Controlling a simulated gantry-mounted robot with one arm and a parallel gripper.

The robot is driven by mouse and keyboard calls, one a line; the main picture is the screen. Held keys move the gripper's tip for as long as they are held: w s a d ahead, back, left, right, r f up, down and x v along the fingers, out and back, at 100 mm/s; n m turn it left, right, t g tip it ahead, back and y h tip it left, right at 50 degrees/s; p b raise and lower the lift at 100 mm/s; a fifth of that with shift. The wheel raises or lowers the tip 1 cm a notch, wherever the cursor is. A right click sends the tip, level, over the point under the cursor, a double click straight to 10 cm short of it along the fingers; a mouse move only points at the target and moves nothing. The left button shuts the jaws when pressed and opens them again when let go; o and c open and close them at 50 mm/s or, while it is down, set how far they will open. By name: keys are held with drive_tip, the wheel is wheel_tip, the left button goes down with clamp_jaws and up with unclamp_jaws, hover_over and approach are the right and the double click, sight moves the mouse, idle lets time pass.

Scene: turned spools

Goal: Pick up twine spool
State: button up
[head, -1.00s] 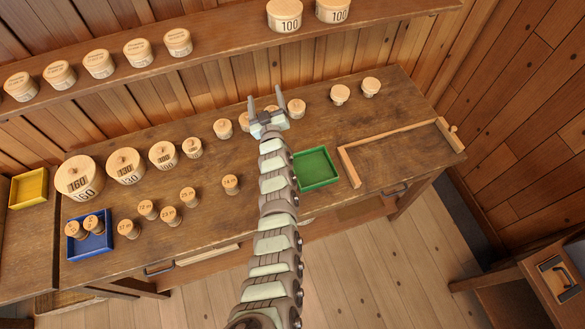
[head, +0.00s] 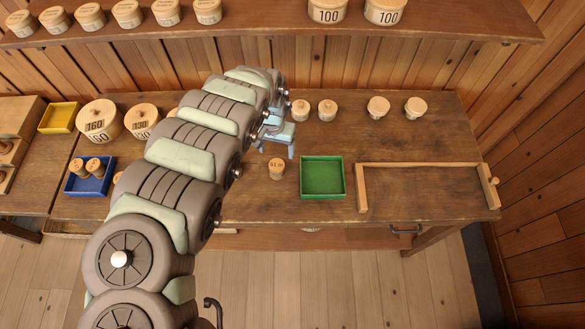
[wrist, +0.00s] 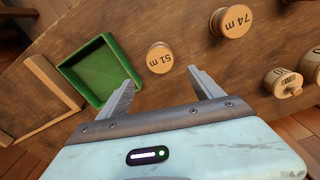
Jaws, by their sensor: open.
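A small wooden twine spool marked 51 m (wrist: 160,57) stands on the bench beside the green tray; it also shows in the head view (head: 276,167). A second spool marked 74 m (wrist: 232,22) stands beyond it to the right in the wrist view. My gripper (wrist: 160,79) is open and empty. Its two fingers point toward the 51 m spool, which appears just past the gap between the tips and apart from them. In the head view my gripper (head: 277,150) is just behind that spool. My arm hides much of the bench's left part.
The green tray (head: 323,194) is empty. A wooden rail frame (head: 363,190) lies to the right. The blue tray (head: 71,188) holds two spools. A yellow tray (head: 58,117) and lidded round tubs (head: 99,122) stand at the left. Several knobbed wooden pieces (head: 378,107) line the bench's back.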

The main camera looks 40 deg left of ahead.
sight(277, 165)
drive_tip(key=shift+s+f, duration=0.1)
drive_tip(key=shift+s, duration=0.55)
drive_tip(key=shift+f, duration=2.7)
drive_tip(key=shift+w+d+f, duration=0.15)
drive_tip(key=shift+f, duration=0.75)
drive_tip(key=shift+w+d+f, duration=0.1)
drive_tip(key=shift+f, duration=0.75)
drive_tip(key=shift+a+f, duration=0.1)
drive_tip(key=shift+f, duration=0.7)
drive_tip(key=shift+c, duration=0.5)
drive_tip(key=c, duration=1.4)
drive_tip(key=shift+r, duration=0.1)
